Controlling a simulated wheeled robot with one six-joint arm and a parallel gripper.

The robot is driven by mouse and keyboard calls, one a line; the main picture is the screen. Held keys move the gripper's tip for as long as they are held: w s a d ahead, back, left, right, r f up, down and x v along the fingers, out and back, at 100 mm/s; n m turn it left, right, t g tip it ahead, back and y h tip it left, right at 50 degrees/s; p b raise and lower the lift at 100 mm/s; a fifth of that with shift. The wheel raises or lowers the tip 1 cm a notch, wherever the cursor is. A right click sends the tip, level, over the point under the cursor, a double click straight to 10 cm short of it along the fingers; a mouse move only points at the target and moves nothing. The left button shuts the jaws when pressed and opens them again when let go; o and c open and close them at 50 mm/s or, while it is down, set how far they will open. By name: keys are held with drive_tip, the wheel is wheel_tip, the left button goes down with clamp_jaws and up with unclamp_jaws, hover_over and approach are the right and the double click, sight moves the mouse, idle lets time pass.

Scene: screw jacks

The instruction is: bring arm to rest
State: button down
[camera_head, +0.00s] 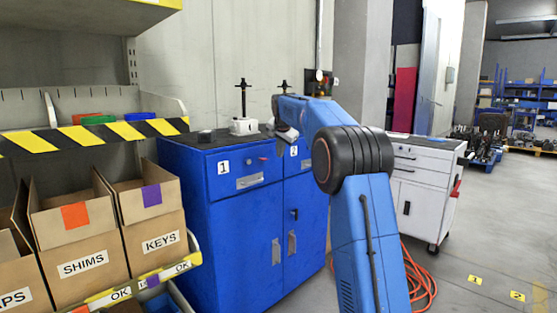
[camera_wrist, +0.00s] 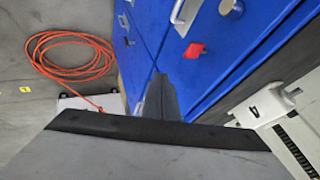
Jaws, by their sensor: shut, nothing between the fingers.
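My blue arm rises at the right of the head view and bends over the blue cabinet (camera_head: 240,245). My gripper (camera_head: 282,138) is at the cabinet's front top edge, partly hidden by the arm. In the wrist view its dark fingers (camera_wrist: 160,98) are together with nothing between them, in front of the blue cabinet face (camera_wrist: 215,30). A white screw jack (camera_head: 243,126) with a dark upright screw stands on the cabinet top, left of the gripper. A white jack part (camera_wrist: 265,108) shows at the right of the wrist view. Another dark screw (camera_head: 284,87) stands behind the arm.
A shelf with cardboard boxes (camera_head: 84,262) stands at the left. A white tool cart (camera_head: 425,185) is at the right. An orange hose (camera_head: 420,275) lies coiled on the floor by the cabinet. The floor at the right is open.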

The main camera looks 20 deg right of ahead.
drive_tip(key=s+a+f+n+g+y, duration=0.1)
drive_tip(key=s+a+n, duration=0.4)
drive_tip(key=s, duration=1.2)
drive_tip(key=s+a+f+n, duration=0.1)
drive_tip(key=s+a, duration=0.7)
drive_tip(key=s, duration=0.8)
drive_tip(key=s+a+f+n, duration=0.2)
drive_tip(key=s+f, duration=0.5)
drive_tip(key=s, duration=0.3)
drive_tip(key=s+a+f+n+y, duration=0.1)
drive_tip(key=s+a+f+n, duration=0.1)
drive_tip(key=s+f, duration=0.4)
drive_tip(key=s+a+f+n+g, duration=0.1)
drive_tip(key=s+f, duration=0.6)
drive_tip(key=s, duration=0.8)
drive_tip(key=shift+s+a+f+n, duration=0.25)
drive_tip(key=shift+a+f+n, duration=0.1)
drive_tip(key=shift+a+n, duration=0.5)
